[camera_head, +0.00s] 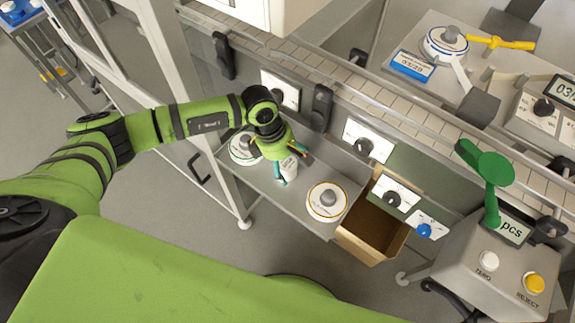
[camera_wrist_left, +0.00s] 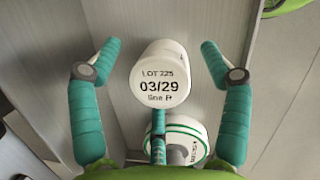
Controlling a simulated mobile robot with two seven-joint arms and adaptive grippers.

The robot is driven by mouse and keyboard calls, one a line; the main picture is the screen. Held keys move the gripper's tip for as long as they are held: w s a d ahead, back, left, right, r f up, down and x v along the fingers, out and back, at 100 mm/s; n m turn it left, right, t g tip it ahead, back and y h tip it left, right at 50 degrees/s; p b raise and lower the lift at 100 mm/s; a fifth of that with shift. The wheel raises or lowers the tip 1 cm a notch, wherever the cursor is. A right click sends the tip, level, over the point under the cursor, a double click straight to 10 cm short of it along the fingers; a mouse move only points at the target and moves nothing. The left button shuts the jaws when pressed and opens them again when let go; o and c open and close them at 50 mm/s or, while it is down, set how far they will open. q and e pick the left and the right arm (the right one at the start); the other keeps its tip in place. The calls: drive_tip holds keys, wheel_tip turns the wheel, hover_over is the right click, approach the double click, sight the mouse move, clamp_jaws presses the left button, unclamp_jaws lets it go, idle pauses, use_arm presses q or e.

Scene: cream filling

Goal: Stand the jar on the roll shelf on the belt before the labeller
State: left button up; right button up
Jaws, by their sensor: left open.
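A white jar (camera_head: 289,168) stands on the grey roll shelf (camera_head: 278,192), between two label rolls. In the left wrist view the jar (camera_wrist_left: 158,88) shows a round white end printed "LOT 225 03/29". My left gripper (camera_head: 283,160) is over the jar, pointing down. In the wrist view its teal fingers (camera_wrist_left: 160,50) are spread on either side of the jar, with gaps visible, and a third teal finger shows below it. The slatted belt (camera_head: 375,92) runs behind and above the shelf. The labeller (camera_head: 440,72), with a roll and yellow lever, is beyond the belt. My right gripper is not in view.
A green-ringed roll (camera_head: 240,149) is left of the jar and a yellow-ringed roll (camera_head: 327,201) right of it. A cardboard box (camera_head: 371,232) stands right of the shelf. A rail and dark brackets (camera_head: 321,107) edge the belt. The visible belt is bare.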

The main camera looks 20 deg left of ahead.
use_arm(q)
drive_tip(key=c, duration=1.3)
